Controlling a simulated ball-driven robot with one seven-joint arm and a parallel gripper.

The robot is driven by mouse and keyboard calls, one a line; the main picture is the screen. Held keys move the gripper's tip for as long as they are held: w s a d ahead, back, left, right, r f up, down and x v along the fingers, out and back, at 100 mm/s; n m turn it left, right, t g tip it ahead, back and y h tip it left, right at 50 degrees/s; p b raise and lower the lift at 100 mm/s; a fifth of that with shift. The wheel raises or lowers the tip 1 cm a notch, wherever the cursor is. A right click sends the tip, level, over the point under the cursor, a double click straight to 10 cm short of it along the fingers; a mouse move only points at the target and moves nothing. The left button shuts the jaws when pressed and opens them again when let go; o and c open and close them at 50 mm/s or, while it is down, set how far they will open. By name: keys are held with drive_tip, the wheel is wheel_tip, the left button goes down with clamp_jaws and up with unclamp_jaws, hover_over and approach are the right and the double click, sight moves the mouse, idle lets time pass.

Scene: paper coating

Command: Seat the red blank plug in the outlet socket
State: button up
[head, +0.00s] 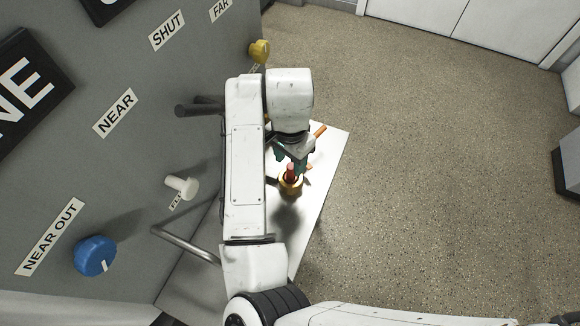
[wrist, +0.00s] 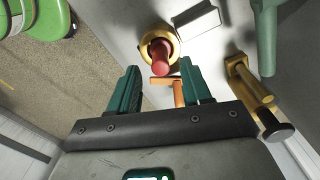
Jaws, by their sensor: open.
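The red blank plug (wrist: 160,58) stands upright in a brass ring-shaped socket (wrist: 172,34) in the wrist view; I cannot tell how deep it sits. In the head view the red plug (head: 291,171) shows within the brass ring (head: 291,187) on a pale table. My gripper (wrist: 160,67) is open, its two green fingers spread to either side of the plug's near end and apart from it. In the head view my gripper (head: 291,158) is just behind the plug and partly hidden by my arm.
An orange T-shaped piece (wrist: 178,92) lies between my fingers. A brass fitting with a dark end (wrist: 250,88) is close right of them, and a pale block (wrist: 198,20) is beyond. A grey panel with a blue knob (head: 95,256) and white knob (head: 182,187) stands left. Open floor lies right.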

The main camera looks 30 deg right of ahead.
wheel_tip(320, 180, up, 7)
drive_tip(key=s+d+f+n+t+h, duration=0.1)
drive_tip(key=s+d+n+h, duration=0.15)
drive_tip(key=d, duration=0.65)
drive_tip(key=s+d+f+n+t+h, duration=0.2)
drive_tip(key=d+n, duration=0.2)
drive_tip(key=d, duration=0.5)
drive_tip(key=s+a+f+n+g+y, duration=0.1)
drive_tip(key=s+a+f+n+y, duration=0.1)
drive_tip(key=s+a+f, duration=0.3)
drive_tip(key=s+a+f+n+g+y, duration=0.1)
drive_tip(key=s+a+f+n, duration=0.4)
drive_tip(key=s, duration=0.8)
wheel_tip(320, 180, down, 3)
drive_tip(key=shift+s+r+y, duration=0.2)
drive_tip(key=shift+s+y, duration=0.05)
drive_tip(key=shift+y, duration=0.4)
drive_tip(key=shift+c, duration=0.2)
